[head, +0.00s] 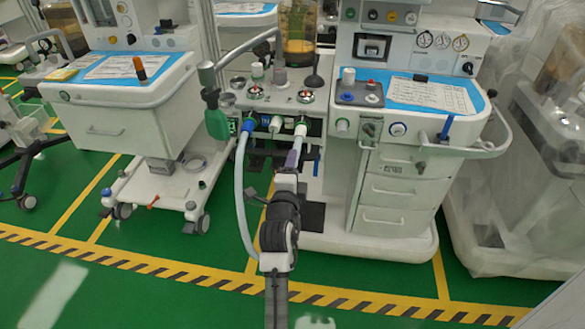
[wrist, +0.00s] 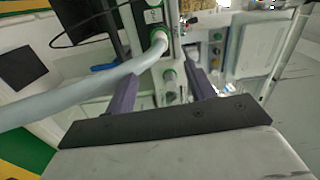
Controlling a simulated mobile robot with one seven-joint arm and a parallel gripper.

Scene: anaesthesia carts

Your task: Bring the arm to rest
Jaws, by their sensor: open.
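My gripper (head: 293,160) is in front of the middle anaesthesia machine (head: 392,160), just below its hose ports, with the arm reaching up from the bottom of the head view. In the wrist view my gripper (wrist: 163,88) has its two purple fingers spread apart, with no object held between them. A grey hose (wrist: 95,92) runs past the left finger up to a port with a green ring. Whether the hose touches that finger, I cannot tell. In the head view a pale hose (head: 240,190) hangs from a blue connector (head: 247,126), left of my arm.
A white cart (head: 110,125) stands at the left, and a plastic-covered machine (head: 540,150) at the right. A green cylinder (head: 215,118) hangs beside the ports. Green floor with a yellow-black stripe (head: 130,258) lies open in front.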

